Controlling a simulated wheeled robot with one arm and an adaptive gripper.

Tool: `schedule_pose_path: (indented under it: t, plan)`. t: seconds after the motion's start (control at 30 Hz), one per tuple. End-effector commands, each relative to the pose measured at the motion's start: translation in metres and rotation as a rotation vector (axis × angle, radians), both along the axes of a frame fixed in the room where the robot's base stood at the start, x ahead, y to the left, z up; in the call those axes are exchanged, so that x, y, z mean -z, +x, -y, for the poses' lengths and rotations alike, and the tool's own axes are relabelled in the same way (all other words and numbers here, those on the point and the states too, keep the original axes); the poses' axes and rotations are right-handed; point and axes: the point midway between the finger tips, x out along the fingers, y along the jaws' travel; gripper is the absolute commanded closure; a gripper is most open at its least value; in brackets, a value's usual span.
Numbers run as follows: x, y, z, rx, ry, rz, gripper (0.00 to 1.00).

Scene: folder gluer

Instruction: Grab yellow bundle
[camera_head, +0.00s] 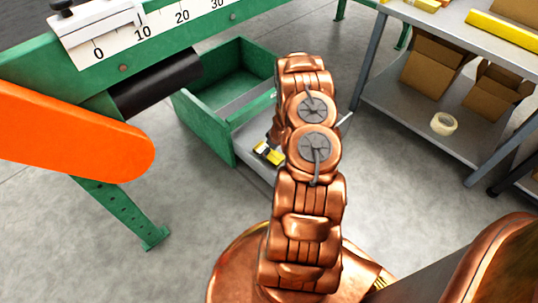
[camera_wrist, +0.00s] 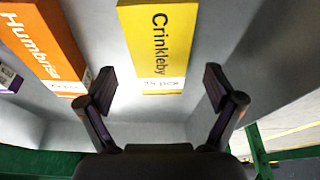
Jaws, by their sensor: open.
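The yellow bundle (camera_wrist: 162,50), printed "Crinkleby", lies on the grey tray floor in the upper middle of the wrist view. My gripper (camera_wrist: 160,85) is open, with one dark finger on each side of the bundle's lower end in the picture. I cannot tell how far the fingers are above the tray floor. In the head view my copper arm hides the gripper, and a small yellow and white piece (camera_head: 268,153) shows just left of the arm.
An orange bundle (camera_wrist: 42,45) printed "Humbrise" lies left of the yellow one, with a purple-edged piece (camera_wrist: 8,78) farther left. Grey tray walls rise around them. A green open box (camera_head: 205,125) and a grey shelf rack (camera_head: 420,115) flank my arm.

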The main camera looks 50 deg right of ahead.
Motion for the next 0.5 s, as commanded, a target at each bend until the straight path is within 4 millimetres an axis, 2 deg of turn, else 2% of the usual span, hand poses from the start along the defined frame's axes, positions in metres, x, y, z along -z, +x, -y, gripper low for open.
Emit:
schedule_pose_path:
  t: [0.2,0.5]
  plan:
    - [0.025,0.007,-0.001,0.000,0.001,0.000,0.08]
    - [0.028,0.008,-0.001,0.001,0.001,0.000,0.08]
